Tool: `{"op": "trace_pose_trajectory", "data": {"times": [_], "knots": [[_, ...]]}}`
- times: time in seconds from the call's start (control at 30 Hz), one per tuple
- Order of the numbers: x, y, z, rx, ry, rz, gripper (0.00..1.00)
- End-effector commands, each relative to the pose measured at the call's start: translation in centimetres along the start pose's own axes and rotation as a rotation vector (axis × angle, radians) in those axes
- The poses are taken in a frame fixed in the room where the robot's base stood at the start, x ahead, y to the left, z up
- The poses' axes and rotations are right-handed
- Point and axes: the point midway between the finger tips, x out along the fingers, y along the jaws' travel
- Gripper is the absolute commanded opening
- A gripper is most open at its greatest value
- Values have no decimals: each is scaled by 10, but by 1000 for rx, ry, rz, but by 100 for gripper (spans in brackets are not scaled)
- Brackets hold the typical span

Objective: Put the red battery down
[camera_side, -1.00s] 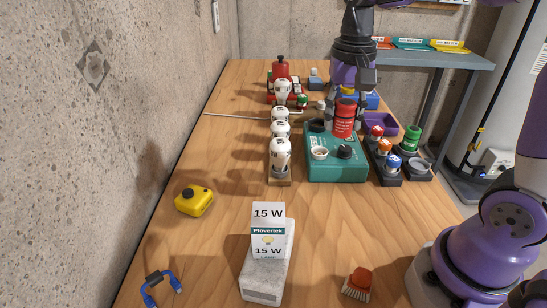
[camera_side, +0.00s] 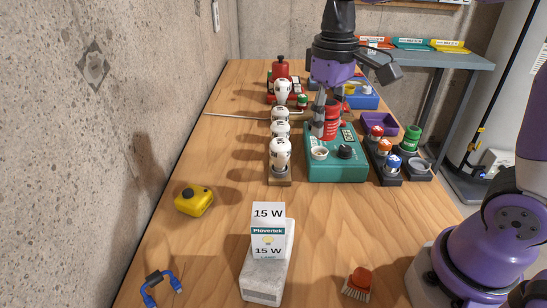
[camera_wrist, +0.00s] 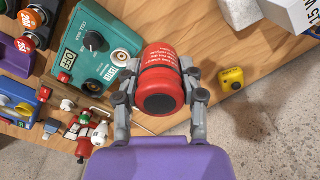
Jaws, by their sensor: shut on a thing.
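The red battery (camera_side: 332,120) is a red cylinder with a dark end and white print. My gripper (camera_side: 325,108) is shut on it, with one finger on each side, as the wrist view shows the battery (camera_wrist: 162,82) between the fingers. In the side view the battery is upright and overlaps the back of the teal tester box (camera_side: 336,172). I cannot tell whether it touches the box. The box has a white-rimmed round socket (camera_side: 319,153) and a black knob (camera_side: 344,152) on top.
Light bulbs stand in a row on a wooden holder (camera_side: 280,181) left of the box. A dark rack with coloured batteries (camera_side: 385,160) and a green battery (camera_side: 412,138) stand at right. A purple tray (camera_side: 380,124) lies behind. Bare table (camera_side: 230,235) is at front left.

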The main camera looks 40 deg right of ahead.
Motion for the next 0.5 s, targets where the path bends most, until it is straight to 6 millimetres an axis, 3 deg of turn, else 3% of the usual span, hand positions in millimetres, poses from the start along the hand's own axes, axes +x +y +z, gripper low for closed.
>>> {"op": "trace_pose_trajectory", "data": {"times": [0.13,0.23,0.5], "knots": [[1,6,1,96,0,0,0],[4,17,2,298,0,0,0],[15,67,16,1229,-1,0,0]]}}
